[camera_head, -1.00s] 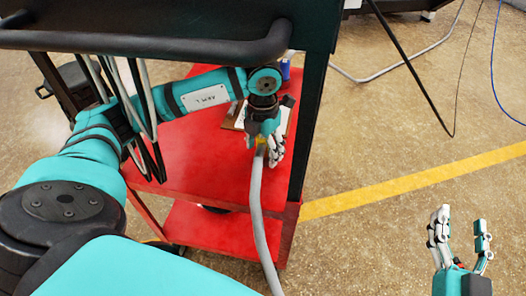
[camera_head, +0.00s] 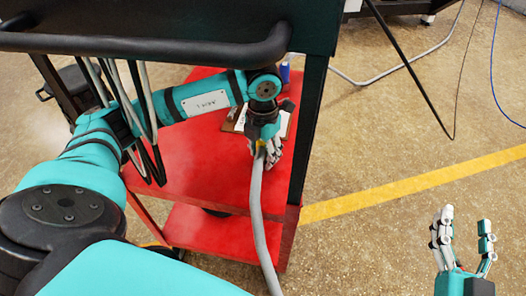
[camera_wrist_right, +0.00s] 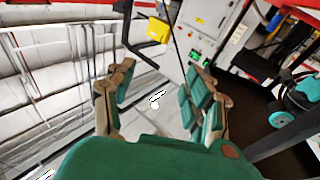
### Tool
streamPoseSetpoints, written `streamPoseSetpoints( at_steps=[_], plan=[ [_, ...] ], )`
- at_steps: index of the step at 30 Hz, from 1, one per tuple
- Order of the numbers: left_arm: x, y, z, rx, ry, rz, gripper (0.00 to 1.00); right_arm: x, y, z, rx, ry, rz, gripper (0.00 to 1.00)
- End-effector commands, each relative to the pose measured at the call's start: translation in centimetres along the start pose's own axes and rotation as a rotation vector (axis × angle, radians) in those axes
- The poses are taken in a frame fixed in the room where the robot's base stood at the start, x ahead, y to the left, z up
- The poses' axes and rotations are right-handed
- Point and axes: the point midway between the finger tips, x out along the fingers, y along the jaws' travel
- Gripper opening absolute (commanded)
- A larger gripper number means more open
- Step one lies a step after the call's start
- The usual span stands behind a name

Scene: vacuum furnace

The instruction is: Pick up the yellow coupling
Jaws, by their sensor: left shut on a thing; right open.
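The yellow coupling (camera_head: 260,143) shows as a small yellow patch at the end of a grey hose, over the red cart's upper shelf. My left gripper (camera_head: 268,155) is shut on it, and its fingers hide most of it. I cannot tell whether the coupling touches the shelf. My right gripper (camera_head: 464,240) is open and empty over the floor at the lower right. Its spread fingers also show in the right wrist view (camera_wrist_right: 158,100).
The red cart (camera_head: 200,165) has dark posts and a black top bar (camera_head: 150,42) near my left arm. A clipboard (camera_head: 238,118) and a blue item (camera_head: 285,72) lie on the shelf. The grey hose (camera_head: 257,215) hangs over the shelf's front. Open floor lies to the right.

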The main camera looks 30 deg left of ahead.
Motion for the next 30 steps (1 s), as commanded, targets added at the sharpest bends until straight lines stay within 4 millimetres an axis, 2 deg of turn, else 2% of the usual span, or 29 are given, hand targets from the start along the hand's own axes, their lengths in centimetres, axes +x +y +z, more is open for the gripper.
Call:
streamPoseSetpoints(
  at_steps=[7,18,23,30],
  plan=[
    [-0.5,0.0,0.1,0.0,-0.002,0.0,0.0,0.0,0.0,0.2,0.0,-0.019,0.0,0.53],
    [-4.0,0.0,0.1,0.001,-0.002,0.001,0.0,-1.5,0.8,5.2,-0.006,-0.321,0.019,0.53],
    [-4.2,-3.5,1.9,0.006,-0.001,-0.003,0.0,-2.8,1.2,7.4,-0.007,-0.458,0.027,0.53],
    [-4.8,-9.2,5.1,0.005,-0.001,-0.003,0.0,-5.7,1.7,10.4,-0.007,-0.681,0.041,0.53]
  ],
)
